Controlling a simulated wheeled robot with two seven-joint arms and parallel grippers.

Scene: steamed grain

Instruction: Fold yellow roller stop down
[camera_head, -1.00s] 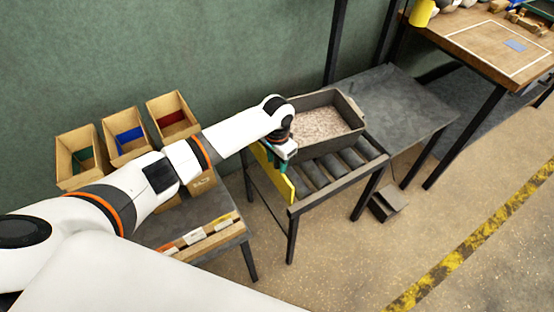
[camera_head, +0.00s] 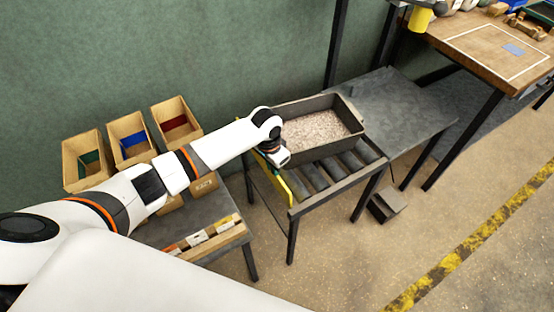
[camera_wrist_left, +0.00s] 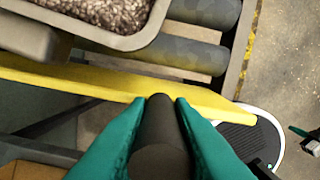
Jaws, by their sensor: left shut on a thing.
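The yellow roller stop (camera_head: 289,199) is a long plate along the left end of the roller stand. It shows as a thin, tilted strip in the head view and as a long yellow band (camera_wrist_left: 80,80) in the left wrist view. My left gripper (camera_head: 277,161) is at the stop, partly hidden by its wrist in the head view. In the wrist view its teal fingers (camera_wrist_left: 161,100) are shut around a dark cylinder (camera_wrist_left: 160,135) at the stop's edge. At that view's right edge, a small teal piece (camera_wrist_left: 299,131) looks like part of my right gripper; its jaws are unclear.
A grey tray (camera_head: 352,142) of grain stands on the rollers (camera_head: 328,172), close behind the stop. A dark table (camera_head: 405,110) adjoins the stand at right. Several cardboard bins (camera_head: 80,165) stand at left. A black pedal-like box (camera_head: 387,207) is on the floor.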

